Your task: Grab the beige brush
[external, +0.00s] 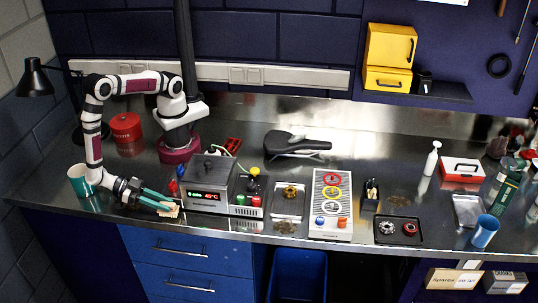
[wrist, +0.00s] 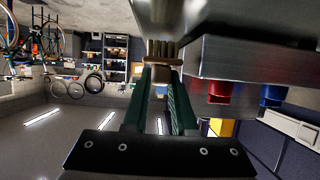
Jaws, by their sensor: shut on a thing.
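The beige brush (external: 169,210) is at the front left of the bench, beside the grey box with the lit display. My gripper (external: 160,204) has its green fingers reaching to it, low near the bench's front edge. In the wrist view the brush (wrist: 162,50) sits between the tips of the green fingers (wrist: 161,75), bristles pointing away from my gripper. The fingers are shut on it. I cannot tell whether the brush touches the bench.
The grey box (external: 209,184) stands just right of my gripper, close to it. A teal mug (external: 82,181) stands to the left. A red tin (external: 126,128) is behind. Blue drawers (external: 185,262) lie below the bench edge. A black bike saddle (external: 290,143) lies farther back.

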